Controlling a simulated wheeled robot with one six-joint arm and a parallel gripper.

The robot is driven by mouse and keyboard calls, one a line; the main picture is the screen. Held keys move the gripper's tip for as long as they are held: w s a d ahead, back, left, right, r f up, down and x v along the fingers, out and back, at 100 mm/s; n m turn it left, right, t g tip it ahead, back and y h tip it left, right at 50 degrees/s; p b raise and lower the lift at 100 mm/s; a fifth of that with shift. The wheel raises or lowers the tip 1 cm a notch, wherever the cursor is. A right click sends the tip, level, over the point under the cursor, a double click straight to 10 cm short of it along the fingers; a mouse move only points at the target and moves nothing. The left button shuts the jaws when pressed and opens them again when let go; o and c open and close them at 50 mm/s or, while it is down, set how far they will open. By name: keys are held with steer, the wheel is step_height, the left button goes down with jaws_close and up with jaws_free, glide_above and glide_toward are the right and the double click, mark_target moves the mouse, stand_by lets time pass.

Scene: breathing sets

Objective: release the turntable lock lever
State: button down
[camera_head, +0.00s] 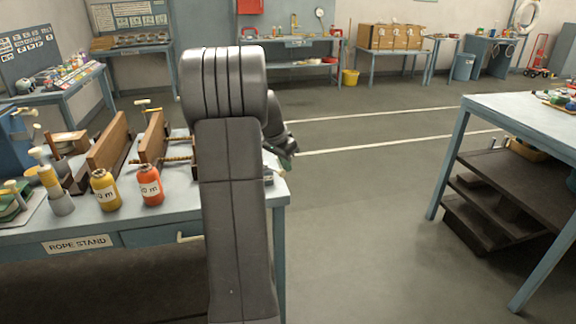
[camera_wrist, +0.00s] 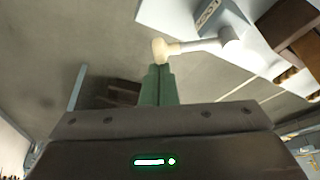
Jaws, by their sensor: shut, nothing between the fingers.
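The lock lever (camera_wrist: 200,46) shows in the wrist view as a pale rod with a cream knob (camera_wrist: 163,48) at its left end and a round pivot (camera_wrist: 232,42) at its right. A small plate above it seems to read LOCK. My gripper (camera_wrist: 158,68) has its green fingers shut together and empty, with the tips right at the knob; I cannot tell if they touch. In the head view my gripper (camera_head: 286,162) is by the right end of the rope stand bench (camera_head: 150,222). My arm hides the lever there, and I cannot make out the turntable.
A yellow bottle (camera_head: 105,192) and an orange bottle (camera_head: 150,186) stand on the bench, near upright brown boards (camera_head: 110,145). Open floor (camera_head: 365,215) lies to the right, up to another table (camera_head: 520,112) with dark shelves below.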

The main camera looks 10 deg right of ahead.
mark_target(281, 173)
steer(key=a+m, duration=0.1)
steer(key=s+m+g, duration=0.1)
steer(key=m, duration=0.1)
steer(key=a+m+b, duration=0.1)
steer(key=shift+s+a+m+g+h, duration=0.3)
steer(key=shift+s+a+m, duration=0.05)
steer(key=shift+m, duration=0.05)
steer(key=shift+w+d, duration=0.1)
steer(key=shift+w+d+p, duration=0.2)
steer(key=shift+w+p, duration=0.2)
steer(key=shift+w, duration=0.3)
